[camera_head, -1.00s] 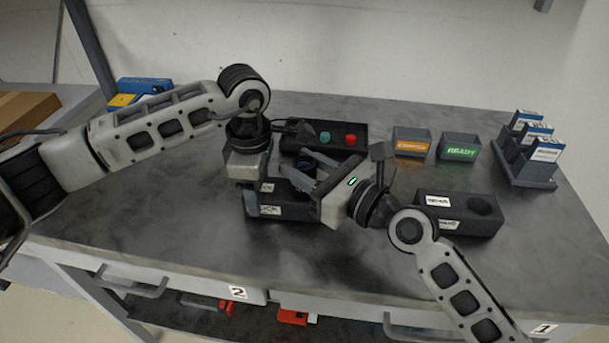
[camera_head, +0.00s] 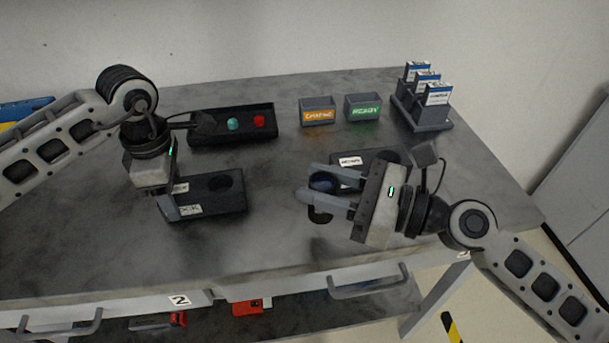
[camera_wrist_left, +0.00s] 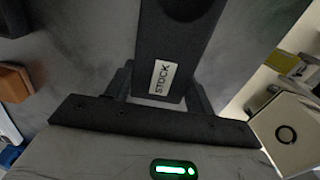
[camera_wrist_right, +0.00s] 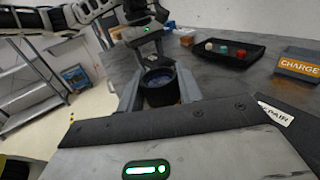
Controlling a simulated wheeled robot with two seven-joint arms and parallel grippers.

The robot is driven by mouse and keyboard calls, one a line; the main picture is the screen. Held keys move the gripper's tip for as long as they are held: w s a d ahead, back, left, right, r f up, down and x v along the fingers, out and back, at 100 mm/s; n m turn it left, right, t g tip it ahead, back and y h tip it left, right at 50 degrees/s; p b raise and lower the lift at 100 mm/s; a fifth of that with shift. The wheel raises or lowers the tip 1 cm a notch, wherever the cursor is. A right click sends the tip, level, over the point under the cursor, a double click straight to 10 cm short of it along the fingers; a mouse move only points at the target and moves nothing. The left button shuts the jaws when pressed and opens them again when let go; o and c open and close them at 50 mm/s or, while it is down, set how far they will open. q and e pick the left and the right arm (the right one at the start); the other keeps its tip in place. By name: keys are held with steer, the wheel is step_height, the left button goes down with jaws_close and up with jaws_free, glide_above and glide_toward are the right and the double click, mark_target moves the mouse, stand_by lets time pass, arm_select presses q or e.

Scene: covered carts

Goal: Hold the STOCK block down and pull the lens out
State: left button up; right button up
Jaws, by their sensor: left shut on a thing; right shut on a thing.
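The STOCK block (camera_head: 208,208) is a black block with a white label and an empty-looking round socket, lying on the grey table. My left gripper (camera_head: 174,212) is shut on its left end; the left wrist view shows the block (camera_wrist_left: 170,50) between the fingers. The lens (camera_head: 322,184) is a dark, short cylinder with a bluish face. My right gripper (camera_head: 328,190) is shut on it and holds it clear of the STOCK block, to its right. The lens also shows between the fingers in the right wrist view (camera_wrist_right: 160,88).
A second black block (camera_head: 348,175), labelled REPAIR in the right wrist view, is partly hidden behind my right gripper. Behind stand a tray (camera_head: 205,135) with green and red pieces, CHARGE (camera_head: 318,112) and READY (camera_head: 363,108) bins, and a rack (camera_head: 425,115) of boxes.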

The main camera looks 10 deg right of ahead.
arm_select(q)
steer(key=o, duration=1.1)
step_height(320, 180, up, 12)
steer(key=shift+r, duration=0.1)
steer(key=shift+s, duration=0.1)
arm_select(e)
steer(key=shift+s, duration=0.1)
